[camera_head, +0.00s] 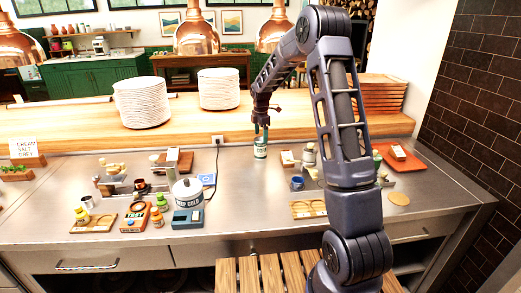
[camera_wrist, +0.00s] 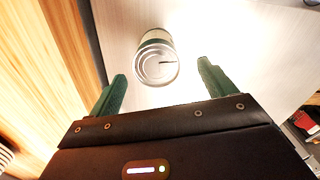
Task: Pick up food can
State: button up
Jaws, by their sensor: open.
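The food can (camera_head: 260,150) stands upright on the steel counter, near the raised wooden ledge, with a pale label and a green band. In the wrist view I see the can (camera_wrist: 155,58) from above, its ringed metal lid facing the camera. My gripper (camera_head: 261,133) points down just above the can in the head view. In the wrist view my gripper (camera_wrist: 162,88) is open, with its two green fingers apart. The can shows between and a little beyond the fingertips, and no finger visibly touches it.
A white lidded pot (camera_head: 187,196) and a blue scale (camera_head: 187,222) stand to the left. A metal stand with cups and jars (camera_head: 312,172) is to the right. Plate stacks (camera_head: 142,103) sit on the wooden ledge (camera_head: 80,127). The counter just left of the can is clear.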

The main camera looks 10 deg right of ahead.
aim_at(260, 146)
jog(key=f, duration=0.8)
jog(key=shift+w+a, duration=0.2)
jog(key=shift+w, duration=0.05)
jog(key=c, duration=1.2)
jog(key=shift+c, duration=0.9)
jog(key=shift+r, duration=0.15)
